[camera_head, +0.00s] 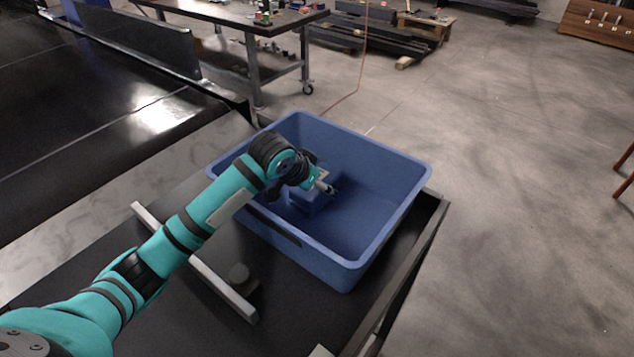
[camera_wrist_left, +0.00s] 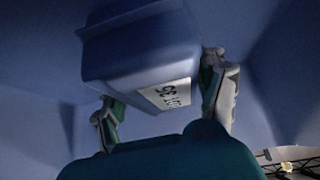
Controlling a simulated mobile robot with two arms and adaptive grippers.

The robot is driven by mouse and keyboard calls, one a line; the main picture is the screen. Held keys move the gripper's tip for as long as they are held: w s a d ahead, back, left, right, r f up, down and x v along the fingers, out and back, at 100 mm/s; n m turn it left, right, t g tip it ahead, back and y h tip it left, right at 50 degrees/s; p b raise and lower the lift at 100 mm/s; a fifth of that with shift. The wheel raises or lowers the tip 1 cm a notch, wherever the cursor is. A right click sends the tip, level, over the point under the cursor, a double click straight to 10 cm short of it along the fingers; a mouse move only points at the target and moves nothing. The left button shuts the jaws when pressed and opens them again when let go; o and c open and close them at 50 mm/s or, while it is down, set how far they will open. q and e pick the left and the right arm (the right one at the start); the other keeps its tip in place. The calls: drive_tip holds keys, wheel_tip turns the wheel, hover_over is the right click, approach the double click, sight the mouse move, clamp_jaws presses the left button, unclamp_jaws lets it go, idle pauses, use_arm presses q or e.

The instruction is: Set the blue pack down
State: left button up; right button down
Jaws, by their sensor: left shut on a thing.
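The blue pack (camera_wrist_left: 135,48) fills the upper middle of the left wrist view, with a white printed label on its side. My left gripper (camera_wrist_left: 165,105) is shut on it, one finger at each side. In the head view my left gripper (camera_head: 322,184) reaches down inside the blue bin (camera_head: 372,249), and the pack (camera_head: 310,201) shows partly below it. The wrist hides part of the pack. I cannot tell whether the pack touches the bin floor. My right gripper is not in view.
The bin stands on a dark surface with a raised edge (camera_head: 413,262) on its right. A light bar (camera_head: 222,287) lies left of the bin. The bin floor right of the pack is clear. A workbench (camera_head: 262,22) stands farther back.

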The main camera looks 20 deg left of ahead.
use_arm(q)
drive_tip(key=o, duration=1.4)
drive_tip(key=shift+o, duration=1.3)
drive_tip(key=shift+d, duration=0.1)
drive_tip(key=shift+s+r, duration=0.2)
drive_tip(key=shift+r, duration=0.15)
drive_tip(key=b+v, duration=0.4)
drive_tip(key=v, duration=0.7)
drive_tip(key=shift+s+r, duration=0.1)
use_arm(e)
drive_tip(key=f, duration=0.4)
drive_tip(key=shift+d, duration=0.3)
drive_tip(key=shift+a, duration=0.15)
